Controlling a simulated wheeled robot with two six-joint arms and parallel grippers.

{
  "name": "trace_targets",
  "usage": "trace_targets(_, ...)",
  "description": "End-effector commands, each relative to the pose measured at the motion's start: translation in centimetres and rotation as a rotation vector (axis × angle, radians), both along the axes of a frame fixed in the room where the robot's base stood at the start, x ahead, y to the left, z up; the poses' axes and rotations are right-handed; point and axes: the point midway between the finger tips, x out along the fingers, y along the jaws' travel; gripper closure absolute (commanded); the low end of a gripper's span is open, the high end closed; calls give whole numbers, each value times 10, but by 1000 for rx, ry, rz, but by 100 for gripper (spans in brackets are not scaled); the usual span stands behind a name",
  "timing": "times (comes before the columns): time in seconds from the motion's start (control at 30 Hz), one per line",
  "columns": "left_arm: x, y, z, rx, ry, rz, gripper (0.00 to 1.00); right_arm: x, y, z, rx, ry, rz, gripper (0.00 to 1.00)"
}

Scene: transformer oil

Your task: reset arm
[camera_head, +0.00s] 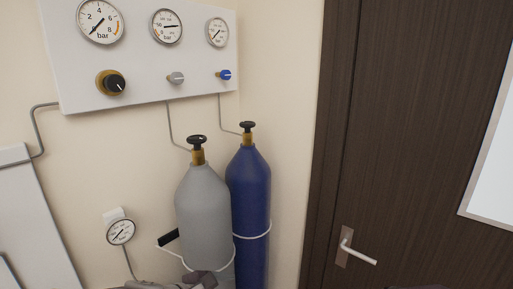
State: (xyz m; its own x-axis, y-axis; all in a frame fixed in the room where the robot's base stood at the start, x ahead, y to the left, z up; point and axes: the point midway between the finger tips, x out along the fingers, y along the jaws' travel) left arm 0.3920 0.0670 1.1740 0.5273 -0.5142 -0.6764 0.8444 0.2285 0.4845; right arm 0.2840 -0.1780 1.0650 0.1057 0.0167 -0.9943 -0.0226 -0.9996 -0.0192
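Part of my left arm shows at the bottom edge, with my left gripper (200,279) in front of the lower part of the grey gas cylinder (204,215). Only its dark upper part is in view. I cannot see both fingertips, nor whether it is open or holds anything. I cannot tell whether it touches the cylinder. A small dark sliver shows at the bottom edge on the right, too little to identify. My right gripper is not visible.
A white wall panel (136,58) carries three gauges and several knobs. A blue cylinder (249,190) stands beside the grey one. A small gauge (121,232) is on the wall. A dark door (415,130) with a lever handle (357,253) is shut at right.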

Motion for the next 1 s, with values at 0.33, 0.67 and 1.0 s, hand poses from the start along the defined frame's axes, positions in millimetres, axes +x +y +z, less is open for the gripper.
trace_targets(0.33, -109, 86, -122, 831, -28, -1185, 21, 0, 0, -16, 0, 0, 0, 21)
trace_targets(0.67, -108, 112, -124, 990, -106, -1478, 21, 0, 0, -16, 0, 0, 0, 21)
trace_targets(1.0, -108, 111, -124, 989, -104, -1474, 21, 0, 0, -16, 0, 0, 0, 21)
